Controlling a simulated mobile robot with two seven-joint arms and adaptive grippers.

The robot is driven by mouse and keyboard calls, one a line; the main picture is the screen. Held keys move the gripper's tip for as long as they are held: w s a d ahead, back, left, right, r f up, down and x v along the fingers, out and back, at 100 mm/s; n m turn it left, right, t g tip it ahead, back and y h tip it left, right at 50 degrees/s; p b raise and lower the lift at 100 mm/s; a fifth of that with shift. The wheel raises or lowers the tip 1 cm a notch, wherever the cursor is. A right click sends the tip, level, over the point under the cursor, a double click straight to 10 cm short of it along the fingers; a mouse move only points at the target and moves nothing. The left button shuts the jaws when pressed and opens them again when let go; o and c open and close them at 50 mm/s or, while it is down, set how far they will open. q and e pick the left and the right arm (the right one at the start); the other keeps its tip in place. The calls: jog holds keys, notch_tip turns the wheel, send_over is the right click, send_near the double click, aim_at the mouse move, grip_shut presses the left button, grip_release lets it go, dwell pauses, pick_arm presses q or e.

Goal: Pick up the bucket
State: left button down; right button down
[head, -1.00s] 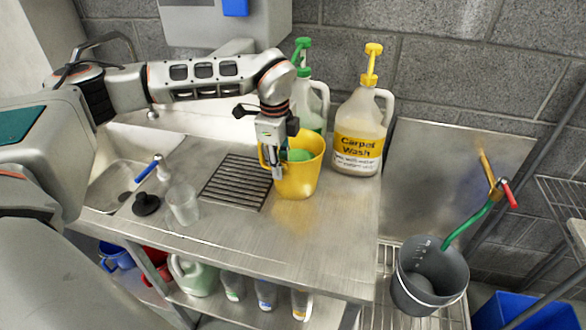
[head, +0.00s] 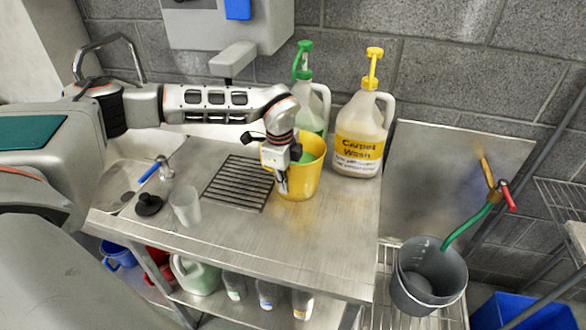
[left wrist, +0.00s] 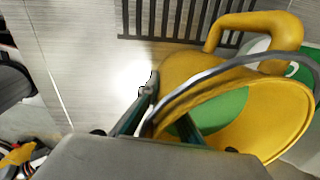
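The yellow bucket (head: 304,178) stands upright on the steel counter, just right of the drain grate. In the left wrist view the bucket (left wrist: 280,120) fills the right side, with its yellow side handle, a thin grey bail and something green inside. My left gripper (head: 282,188) is at the bucket's left front. In the left wrist view my left gripper (left wrist: 167,105) has its fingers apart, one outside the bucket and one over its inside, with the yellow wall between them. Whether both fingers touch the wall is hidden. My right gripper is out of view.
Two jugs, green-topped (head: 309,98) and yellow-topped (head: 362,130), stand close behind the bucket. A clear cup (head: 186,206) and black plug (head: 148,205) are left of the grate (head: 238,182). A grey bucket (head: 428,278) sits lower right. Counter front is clear.

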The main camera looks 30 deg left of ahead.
pick_arm(q)
jog(key=shift+w+r, duration=0.1)
jog(key=shift+r, duration=0.05)
jog(key=shift+r, duration=0.15)
